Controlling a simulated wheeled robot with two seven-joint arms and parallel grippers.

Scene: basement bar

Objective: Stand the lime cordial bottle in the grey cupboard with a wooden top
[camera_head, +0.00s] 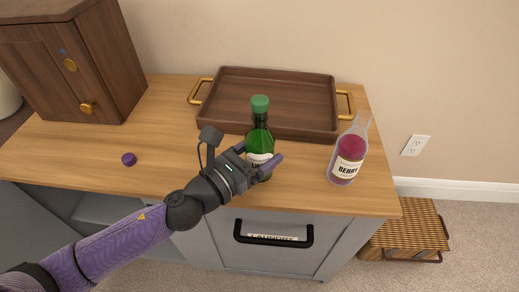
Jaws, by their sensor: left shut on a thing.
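The lime cordial bottle (260,134) is dark green with a lighter green cap and a pale label partly hidden by my fingers. It stands upright at the wooden top, in front of the tray. My left gripper (262,163) is shut on its lower body. I cannot tell whether the bottle's base touches the top. The grey cupboard with a wooden top (210,243) is below. At the left its front shows an open compartment (105,208), partly hidden by my left arm. My right gripper is not in view.
A brown tray (230,110) with brass handles lies behind the bottle. A berry bottle (347,160) stands to the right. A dark wooden cabinet (105,60) stands at the back left. A drawer front with a black handle (273,239) is below.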

